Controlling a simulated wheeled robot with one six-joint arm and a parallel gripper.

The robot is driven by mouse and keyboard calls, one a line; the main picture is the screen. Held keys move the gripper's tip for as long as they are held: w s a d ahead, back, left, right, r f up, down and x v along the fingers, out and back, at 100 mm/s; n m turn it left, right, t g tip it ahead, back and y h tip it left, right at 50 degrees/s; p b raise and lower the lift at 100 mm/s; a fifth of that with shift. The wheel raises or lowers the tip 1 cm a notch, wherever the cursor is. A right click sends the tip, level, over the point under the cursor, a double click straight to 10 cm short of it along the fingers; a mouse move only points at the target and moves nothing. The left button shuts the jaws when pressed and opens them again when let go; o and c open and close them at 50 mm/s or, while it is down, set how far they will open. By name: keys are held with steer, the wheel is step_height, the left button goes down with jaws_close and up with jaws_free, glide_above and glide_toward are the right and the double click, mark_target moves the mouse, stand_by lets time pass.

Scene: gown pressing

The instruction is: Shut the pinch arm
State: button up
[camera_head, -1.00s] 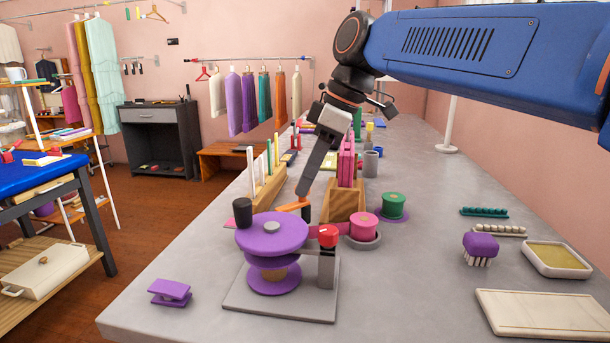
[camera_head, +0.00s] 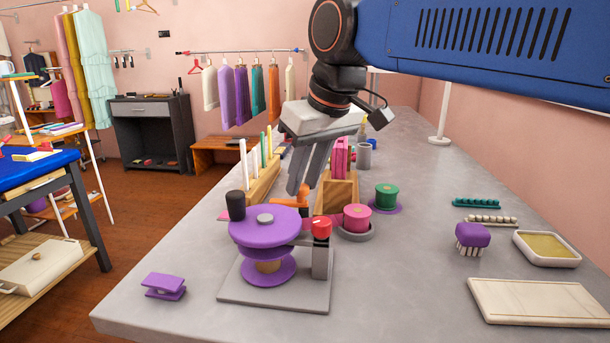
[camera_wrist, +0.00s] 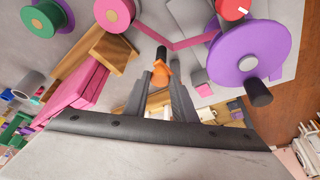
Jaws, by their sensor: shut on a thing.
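A winder with a large purple wheel (camera_head: 264,226), a black knob (camera_head: 236,205) and a red knob (camera_head: 321,228) stands on a grey base plate (camera_head: 275,299). A small orange arm (camera_head: 289,203), apparently the pinch arm, shows just behind the wheel. My gripper (camera_head: 300,188) reaches down to it from above, tilted. In the wrist view the orange arm (camera_wrist: 161,73), with a dark end, sits between the two fingertips, and my gripper (camera_wrist: 160,88) is shut on it. A pink strip (camera_wrist: 187,42) passes near its end. The arm's lower joint is hidden behind the wheel.
A wooden block (camera_head: 336,193) holding pink boards stands right behind the winder. Pink (camera_head: 357,218) and green (camera_head: 387,195) spools are to its right. A wooden rack (camera_head: 263,183) is to the left. A purple clip (camera_head: 164,286) lies front left. The front right-centre table is clear.

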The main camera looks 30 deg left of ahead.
steer(key=shift+s, duration=0.15)
steer(key=o, duration=1)
steer(key=shift+o, duration=0.2)
steer(key=shift+r, duration=0.1)
steer(key=v, duration=1.7)
steer(key=shift+s+r, duration=0.1)
steer(key=shift+s, duration=0.05)
